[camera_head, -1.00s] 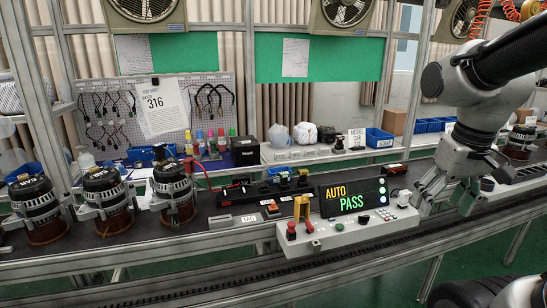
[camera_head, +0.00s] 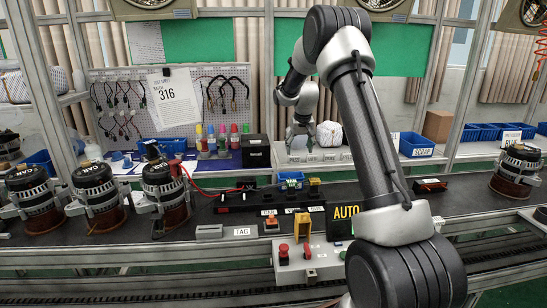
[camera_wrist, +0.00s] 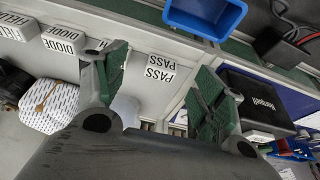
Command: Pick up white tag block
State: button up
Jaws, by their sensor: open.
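A small white block marked PASS (camera_wrist: 160,68) sits on the pale back shelf in the wrist view, seen between my fingers from above. My gripper (camera_wrist: 160,80) is open with green finger pads, one finger on each side of the block in the picture. I cannot tell how high the fingers are above it; nothing is held. In the head view my gripper (camera_head: 302,140) hangs over the back shelf, pointing down.
A blue bin (camera_wrist: 205,18) and a black box (camera_wrist: 257,103) are close to my gripper. A white wrapped bundle (camera_wrist: 48,105) lies nearby. Alternators (camera_head: 97,195) and a control panel (camera_head: 300,262) occupy the front line.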

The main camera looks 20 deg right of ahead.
aim_at(294, 155)
jog(key=shift+t, duration=0.4)
jog(key=w+f, duration=0.1)
jog(key=f, duration=0.1)
jog(key=w+f, duration=0.4)
jog(key=shift+d, duration=0.3)
jog(key=c, duration=1)
